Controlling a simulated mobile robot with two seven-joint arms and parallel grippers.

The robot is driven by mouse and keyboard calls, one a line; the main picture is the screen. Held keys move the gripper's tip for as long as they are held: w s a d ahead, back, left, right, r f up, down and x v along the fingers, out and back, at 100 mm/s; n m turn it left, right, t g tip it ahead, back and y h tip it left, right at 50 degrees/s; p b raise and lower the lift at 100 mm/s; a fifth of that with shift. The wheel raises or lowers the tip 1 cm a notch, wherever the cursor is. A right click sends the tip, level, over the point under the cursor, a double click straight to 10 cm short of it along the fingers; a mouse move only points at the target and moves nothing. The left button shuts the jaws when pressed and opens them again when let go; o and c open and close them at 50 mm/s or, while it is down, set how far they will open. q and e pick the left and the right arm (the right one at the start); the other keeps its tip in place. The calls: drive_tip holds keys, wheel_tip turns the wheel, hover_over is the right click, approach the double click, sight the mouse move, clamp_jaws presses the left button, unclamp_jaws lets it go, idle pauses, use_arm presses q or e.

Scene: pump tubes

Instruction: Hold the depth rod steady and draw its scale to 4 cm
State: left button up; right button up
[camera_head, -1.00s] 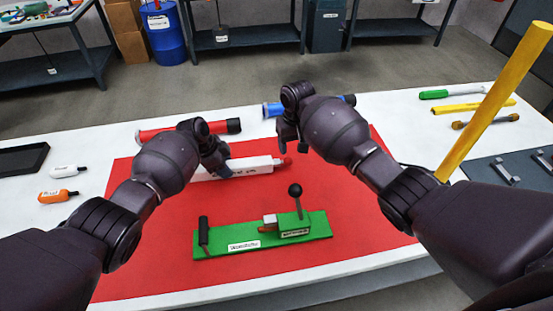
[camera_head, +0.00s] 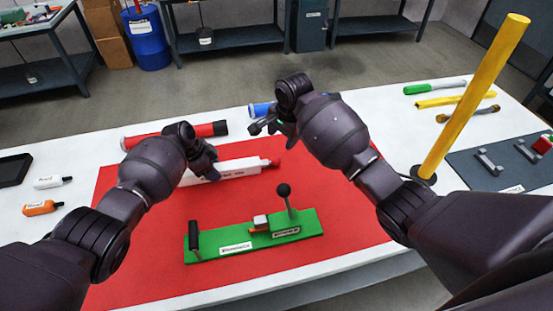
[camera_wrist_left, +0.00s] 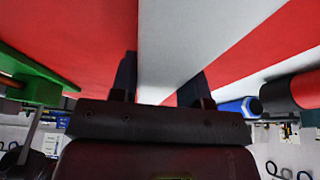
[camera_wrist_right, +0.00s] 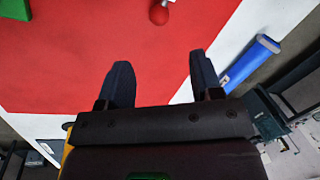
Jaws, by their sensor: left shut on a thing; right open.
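The depth rod, a white bar (camera_head: 240,167) with a red knob (camera_head: 276,161) at its right end, lies across the red mat (camera_head: 150,245). My left gripper (camera_head: 211,172) is shut on its white body, left of the middle. In the left wrist view the white bar (camera_wrist_left: 185,40) passes between the fingers. Its scale cannot be read. My right gripper (camera_head: 270,126) is open and empty, above and behind the knobbed end. In the right wrist view the red knob (camera_wrist_right: 159,13) is beyond the open fingers, apart from them.
A green fixture (camera_head: 225,242) with an upright black-knobbed lever stands in front of the rod. A red tube (camera_head: 205,130) and a blue tube (camera_head: 260,110) lie behind it. A tall yellow post (camera_head: 478,95) stands at right. Red mat is bare around the fixture.

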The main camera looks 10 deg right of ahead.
sight(277, 159)
drive_tip(key=f, duration=0.4)
drive_tip(key=w+a+f, duration=0.1)
drive_tip(key=f, duration=0.3)
drive_tip(key=w+f, duration=0.1)
drive_tip(key=f, duration=0.2)
drive_tip(key=shift+a+f, duration=0.15)
drive_tip(key=shift+f, duration=0.25)
clamp_jaws()
